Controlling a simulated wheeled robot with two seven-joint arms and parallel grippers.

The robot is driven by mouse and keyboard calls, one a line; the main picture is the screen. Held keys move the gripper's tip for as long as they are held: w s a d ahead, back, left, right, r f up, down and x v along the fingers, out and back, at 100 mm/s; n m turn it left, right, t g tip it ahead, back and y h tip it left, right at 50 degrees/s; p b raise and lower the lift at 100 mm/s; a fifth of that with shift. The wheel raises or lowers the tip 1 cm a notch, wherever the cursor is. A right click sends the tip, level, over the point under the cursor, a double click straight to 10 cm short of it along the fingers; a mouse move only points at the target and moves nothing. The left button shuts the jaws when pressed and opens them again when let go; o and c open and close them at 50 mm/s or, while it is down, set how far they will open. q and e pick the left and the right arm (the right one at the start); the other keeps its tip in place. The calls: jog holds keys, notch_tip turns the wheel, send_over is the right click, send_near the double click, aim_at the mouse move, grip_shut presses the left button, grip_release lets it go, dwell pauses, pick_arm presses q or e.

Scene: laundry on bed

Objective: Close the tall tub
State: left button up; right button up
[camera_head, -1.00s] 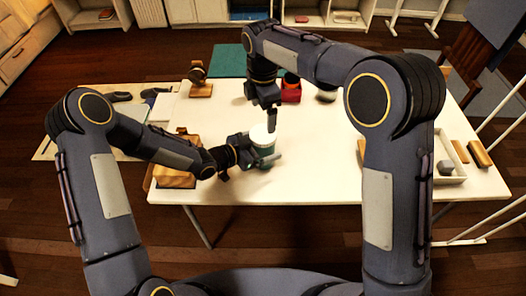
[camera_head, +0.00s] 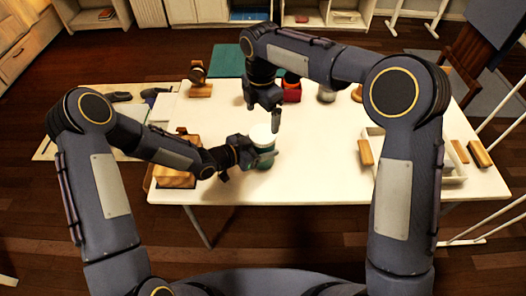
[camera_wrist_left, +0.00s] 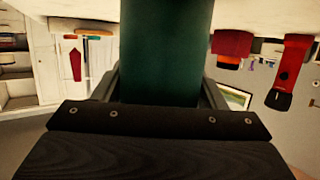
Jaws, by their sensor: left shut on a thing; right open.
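The tall tub (camera_head: 265,158) is green with a white top (camera_head: 262,133) and stands upright on the white table. My left gripper (camera_head: 255,157) is shut around its side from the left. In the left wrist view the green tub wall (camera_wrist_left: 166,50) fills the middle between the fingers, and its top does not show. My right gripper (camera_head: 275,122) is open, pointing down just above and right of the white top. No separate lid shows in its jaws. From this angle I cannot tell whether the white top is seated or whether the right gripper touches it.
On the white table (camera_head: 310,180), a wooden stand (camera_head: 199,82), red box (camera_head: 291,93) and metal cup (camera_head: 326,95) stand farther back. A wooden box (camera_head: 174,180) is at the left edge. A white tray (camera_head: 453,180) with wooden blocks is right. The table's front middle is clear.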

aim_at(263, 133)
jog(key=shift+w+d+r+n, duration=0.1)
jog(key=shift+w+r+n, duration=0.2)
jog(key=shift+n, duration=0.5)
jog(key=shift+s+f, duration=0.1)
jog(key=shift+f, duration=3.9)
jog(key=shift+c, duration=0.4)
jog(key=c, duration=0.9)
jog(key=m, duration=0.6)
jog(key=shift+m, duration=0.4)
jog(key=shift+c, duration=0.3)
jog(key=m, duration=0.4)
jog(key=shift+m, duration=0.4)
jog(key=o, duration=1.1)
